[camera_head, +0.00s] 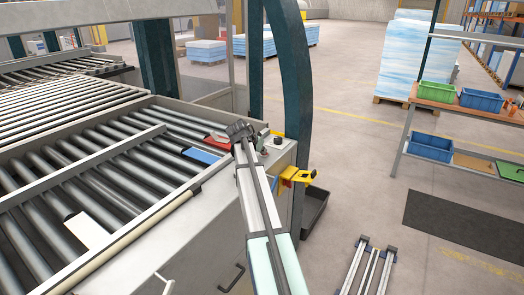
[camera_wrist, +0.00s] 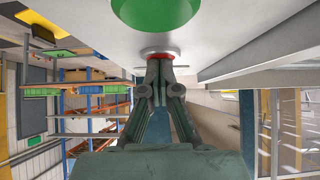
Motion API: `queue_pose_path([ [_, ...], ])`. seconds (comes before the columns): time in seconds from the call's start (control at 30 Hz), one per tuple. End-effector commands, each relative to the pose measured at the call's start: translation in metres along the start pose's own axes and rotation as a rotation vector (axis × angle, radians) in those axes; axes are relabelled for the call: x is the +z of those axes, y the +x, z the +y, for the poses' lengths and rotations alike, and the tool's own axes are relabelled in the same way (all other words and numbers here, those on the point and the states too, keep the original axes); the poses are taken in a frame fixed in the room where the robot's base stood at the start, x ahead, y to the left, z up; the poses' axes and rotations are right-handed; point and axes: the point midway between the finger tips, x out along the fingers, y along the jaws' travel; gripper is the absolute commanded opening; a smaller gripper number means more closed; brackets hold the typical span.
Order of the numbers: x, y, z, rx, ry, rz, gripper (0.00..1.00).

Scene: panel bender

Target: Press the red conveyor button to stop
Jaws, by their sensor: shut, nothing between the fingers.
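In the wrist view a red button (camera_wrist: 158,56) with a grey collar sits on a pale panel face. The closed fingertips of my gripper (camera_wrist: 160,60) are right at the red button and overlap its edge in the picture. I cannot tell whether the button is pushed in. A large green disc (camera_wrist: 155,12) on the same face is close to the camera, cut by the top edge. In the head view my arm reaches up to the corner of the conveyor frame. The gripper is small there, and the red button cannot be made out clearly.
The roller conveyor (camera_head: 130,195) fills the left, with a red piece (camera_head: 218,141) and a blue piece (camera_head: 201,155) on it. A yellow bracket (camera_head: 298,175) juts from the frame corner. A dark green post (camera_head: 292,80) stands behind. A shelf with bins (camera_head: 430,146) stands right.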

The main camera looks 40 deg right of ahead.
Motion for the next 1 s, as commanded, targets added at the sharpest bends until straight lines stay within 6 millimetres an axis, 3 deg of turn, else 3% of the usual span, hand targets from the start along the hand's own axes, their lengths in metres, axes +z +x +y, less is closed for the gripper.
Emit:
queue_pose_path([
  [0.03, 0.006, 0.003, 0.002, 0.007, 0.001, -0.017, 0.00],
  [0.13, -0.001, -0.004, 0.002, 0.005, 0.000, -0.014, 0.00],
  [0.33, -0.029, -0.035, 0.000, -0.003, 0.001, 0.000, 0.00],
  [0.7, -0.027, -0.108, 0.000, -0.006, 0.000, 0.005, 0.00],
  [1.0, -0.028, -0.133, 0.000, -0.005, -0.001, 0.004, 0.00],
])
